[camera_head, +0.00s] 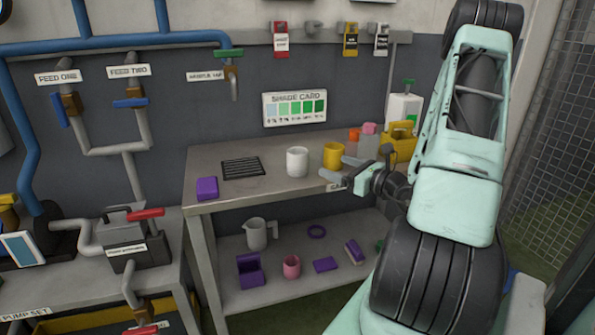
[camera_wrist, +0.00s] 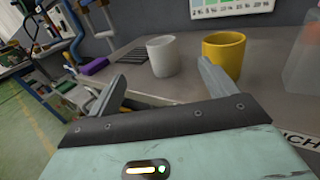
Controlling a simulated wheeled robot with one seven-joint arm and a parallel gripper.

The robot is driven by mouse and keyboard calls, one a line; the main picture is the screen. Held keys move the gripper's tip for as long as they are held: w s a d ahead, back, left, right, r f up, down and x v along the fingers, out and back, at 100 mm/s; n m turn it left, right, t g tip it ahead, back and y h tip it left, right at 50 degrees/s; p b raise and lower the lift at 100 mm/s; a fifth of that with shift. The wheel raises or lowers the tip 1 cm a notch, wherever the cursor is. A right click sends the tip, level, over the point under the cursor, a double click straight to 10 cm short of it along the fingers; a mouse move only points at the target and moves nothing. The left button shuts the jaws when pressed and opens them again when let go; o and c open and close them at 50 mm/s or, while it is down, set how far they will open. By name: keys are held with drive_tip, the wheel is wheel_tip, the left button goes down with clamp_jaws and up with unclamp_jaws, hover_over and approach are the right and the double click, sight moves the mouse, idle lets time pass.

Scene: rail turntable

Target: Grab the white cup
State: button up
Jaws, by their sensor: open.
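The white cup (camera_head: 297,161) stands upright on the grey workbench top (camera_head: 262,188), left of a yellow cup (camera_head: 333,156). In the wrist view the white cup (camera_wrist: 161,56) is ahead of my gripper, between the directions of its two fingers. The yellow cup (camera_wrist: 223,54) is close to its right, beyond the right finger. My gripper (camera_head: 337,168) is open and empty at the bench's front right, right of the white cup and apart from it. Its fingers also show in the wrist view (camera_wrist: 158,82). The white cup's lower part is visible and rests on the bench.
A black grate (camera_head: 241,168) and a purple block (camera_head: 206,188) lie left on the bench. A clear container (camera_head: 367,147) and a yellow case (camera_head: 400,142) stand right. The lower shelf (camera_head: 300,281) holds a pitcher (camera_head: 256,235) and a pink cup (camera_head: 291,266).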

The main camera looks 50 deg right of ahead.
sight(307, 154)
drive_tip(key=w, duration=0.4)
drive_tip(key=w+p, duration=0.1)
drive_tip(key=w, duration=0.2)
drive_tip(key=w+p, duration=0.1)
drive_tip(key=w, duration=0.3)
drive_tip(key=shift+w+d, duration=0.35)
drive_tip(key=shift+w+a+p, duration=0.15)
drive_tip(key=shift+w+p, duration=0.45)
drive_tip(key=shift+w, duration=2.1)
drive_tip(key=c, duration=1.1)
